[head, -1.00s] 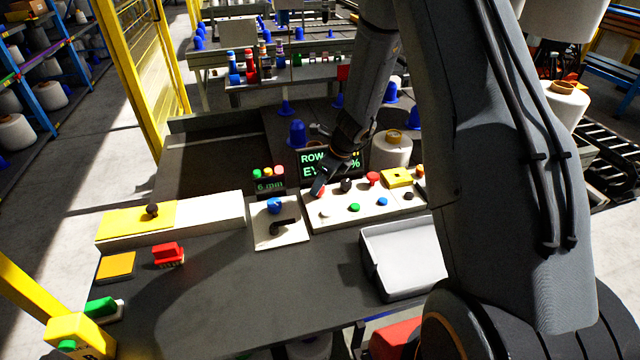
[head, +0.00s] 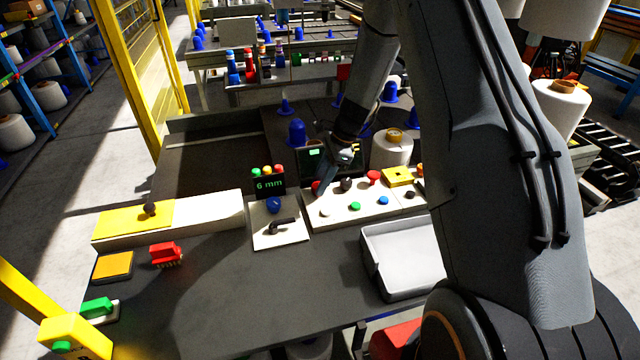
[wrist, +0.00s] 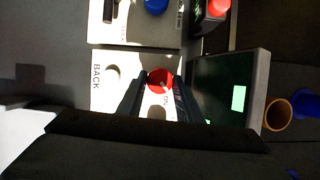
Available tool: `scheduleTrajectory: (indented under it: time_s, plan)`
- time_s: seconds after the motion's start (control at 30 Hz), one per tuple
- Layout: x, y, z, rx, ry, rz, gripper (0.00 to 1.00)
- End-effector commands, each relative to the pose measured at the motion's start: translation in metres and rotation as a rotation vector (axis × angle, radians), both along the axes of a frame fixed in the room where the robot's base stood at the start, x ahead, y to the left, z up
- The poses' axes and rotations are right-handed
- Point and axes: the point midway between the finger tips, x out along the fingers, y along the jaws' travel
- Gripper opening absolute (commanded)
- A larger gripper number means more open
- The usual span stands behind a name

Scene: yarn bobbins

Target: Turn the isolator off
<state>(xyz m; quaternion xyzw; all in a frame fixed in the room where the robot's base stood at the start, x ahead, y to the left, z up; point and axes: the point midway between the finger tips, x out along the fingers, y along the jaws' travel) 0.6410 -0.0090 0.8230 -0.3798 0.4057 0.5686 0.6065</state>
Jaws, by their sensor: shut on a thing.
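A red rotary knob, which looks like the isolator (wrist: 160,78), sits on the white control panel (wrist: 100,102) in the wrist view. My gripper (wrist: 160,86) is shut on it, with one dark finger on each side. Part of a label shows beside the knob. In the head view my gripper (head: 318,188) is at the left end of the panel (head: 340,212), and the knob is mostly hidden by the fingers.
Black, red, green and blue controls stand close by on the same panel. A small plate with a blue knob and black lever (head: 280,236) lies to the left. A white tray (head: 372,268) is in front at right. A yarn cone (head: 392,152) stands behind.

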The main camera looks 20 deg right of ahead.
Motion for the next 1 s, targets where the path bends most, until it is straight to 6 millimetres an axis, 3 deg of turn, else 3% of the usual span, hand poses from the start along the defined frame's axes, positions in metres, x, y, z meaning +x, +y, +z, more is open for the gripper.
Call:
scheduleTrajectory:
  time_s: [0.6, 1.0]
  plan:
    - [0.0059, 0.0014, -0.0011, -0.001, -0.002, 0.573, 0.10]
    - [0.0065, 0.0027, -0.0002, -0.001, -0.001, 0.807, 0.10]
